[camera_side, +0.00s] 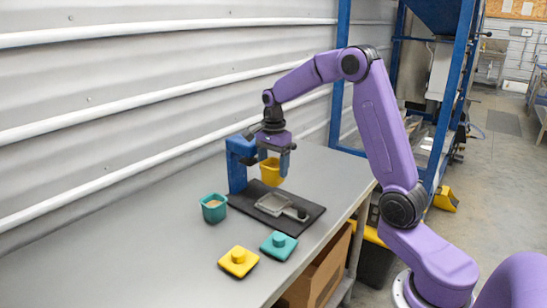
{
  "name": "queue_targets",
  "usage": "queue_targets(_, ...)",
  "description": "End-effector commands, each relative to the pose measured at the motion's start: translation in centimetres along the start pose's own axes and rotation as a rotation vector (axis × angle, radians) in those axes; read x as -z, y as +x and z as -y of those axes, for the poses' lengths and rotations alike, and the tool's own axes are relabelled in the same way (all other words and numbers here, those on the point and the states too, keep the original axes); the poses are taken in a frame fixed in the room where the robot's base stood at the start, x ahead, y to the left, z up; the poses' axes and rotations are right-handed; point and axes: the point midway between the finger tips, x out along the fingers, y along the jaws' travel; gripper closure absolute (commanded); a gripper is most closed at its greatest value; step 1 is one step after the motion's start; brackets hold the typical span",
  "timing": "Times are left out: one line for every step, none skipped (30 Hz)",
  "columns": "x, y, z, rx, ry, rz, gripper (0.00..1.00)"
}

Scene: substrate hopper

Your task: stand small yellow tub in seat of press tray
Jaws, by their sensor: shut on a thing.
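My gripper (276,154) is shut on the small yellow tub (271,174) and holds it upright in the air. The tub hangs above the back part of the dark press base, close to the blue press frame (237,172). The press tray (272,205) is a grey framed piece lying on the dark base, a little below and in front of the tub. It has a dark knob at its right end. The tray's seat looks empty. The tub's far side is hidden.
A teal tub (214,208) with pale contents stands left of the press. A yellow lid (238,262) and a teal lid (278,245), each with a knob, lie near the table's front edge. The left part of the grey table (130,255) is clear. A corrugated wall runs behind.

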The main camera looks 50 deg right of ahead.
Motion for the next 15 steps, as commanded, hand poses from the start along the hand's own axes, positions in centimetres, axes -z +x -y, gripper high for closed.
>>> queue_targets(0.0, 0.4, -0.1, -0.002, 0.000, 0.000, 0.52)
queue_targets(0.0, 0.6, -0.1, -0.003, 0.001, 0.001, 0.52)
queue_targets(0.0, 0.9, -0.1, -0.003, 0.001, 0.001, 0.52)
queue_targets(0.0, 1.2, -0.1, -0.002, 0.001, 0.001, 0.52)
queue_targets(0.0, 1.4, -0.1, -0.003, 0.000, 0.001, 0.52)
queue_targets(0.0, 1.8, -0.1, -0.003, 0.000, 0.001, 0.52)
queue_targets(0.0, 2.0, -0.1, -0.002, 0.000, 0.001, 0.52)
queue_targets(0.0, 2.3, -0.1, -0.002, -0.001, 0.001, 0.52)
queue_targets(0.0, 2.6, -0.1, -0.003, 0.000, 0.001, 0.52)
queue_targets(0.0, 2.9, -0.1, -0.002, 0.000, 0.001, 0.52)
queue_targets(0.0, 3.1, -0.1, -0.002, 0.000, 0.001, 0.52)
queue_targets(0.0, 3.5, -0.1, -0.003, 0.000, 0.001, 0.52)
queue_targets(0.0, 3.7, -0.1, -0.003, -0.001, 0.001, 0.52)
queue_targets(0.0, 4.0, -0.1, -0.002, -0.001, 0.001, 0.52)
queue_targets(0.0, 4.3, -0.1, -0.002, 0.000, 0.001, 0.52)
